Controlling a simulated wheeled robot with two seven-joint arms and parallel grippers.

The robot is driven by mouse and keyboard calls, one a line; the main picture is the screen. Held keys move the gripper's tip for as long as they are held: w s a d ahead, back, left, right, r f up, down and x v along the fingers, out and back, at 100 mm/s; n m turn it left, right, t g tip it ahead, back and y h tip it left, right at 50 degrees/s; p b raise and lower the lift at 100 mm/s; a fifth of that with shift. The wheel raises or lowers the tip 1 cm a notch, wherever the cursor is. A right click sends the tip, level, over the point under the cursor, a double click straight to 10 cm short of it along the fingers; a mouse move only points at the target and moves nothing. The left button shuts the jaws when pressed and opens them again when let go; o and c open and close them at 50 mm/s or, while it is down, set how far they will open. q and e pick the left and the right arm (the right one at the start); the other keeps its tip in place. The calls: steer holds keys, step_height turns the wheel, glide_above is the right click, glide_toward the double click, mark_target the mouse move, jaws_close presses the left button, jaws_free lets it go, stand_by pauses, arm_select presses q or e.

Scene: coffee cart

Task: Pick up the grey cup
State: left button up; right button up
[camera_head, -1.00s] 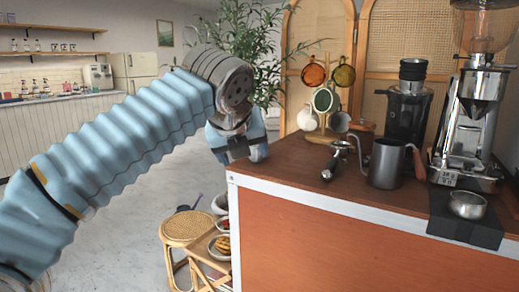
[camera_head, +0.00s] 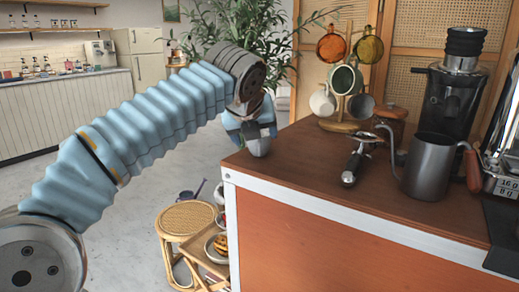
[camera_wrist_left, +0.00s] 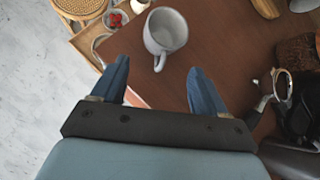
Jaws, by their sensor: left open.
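A light grey cup (camera_wrist_left: 172,28) stands on the brown cart top in the left wrist view, its handle turned toward my gripper. My left gripper (camera_wrist_left: 158,68) is open, one finger on each side of the handle's line; the cup body lies just beyond the fingertips. Whether a finger touches the cup cannot be told. My right gripper is not in view.
A mug rack (camera_head: 345,126) with several hanging cups stands at the back of the cart. A portafilter (camera_head: 352,165), a dark grey pitcher (camera_head: 428,168) and a grinder (camera_head: 455,100) stand to the right. A rattan stool (camera_head: 187,219) is below left. The cart's front-left top is clear.

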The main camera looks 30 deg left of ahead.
mark_target(259, 141)
arm_select(q)
steer(key=x, duration=0.6)
steer(key=shift+w+d+r, duration=0.1)
steer(key=shift+w, duration=0.15)
steer(key=c, duration=1)
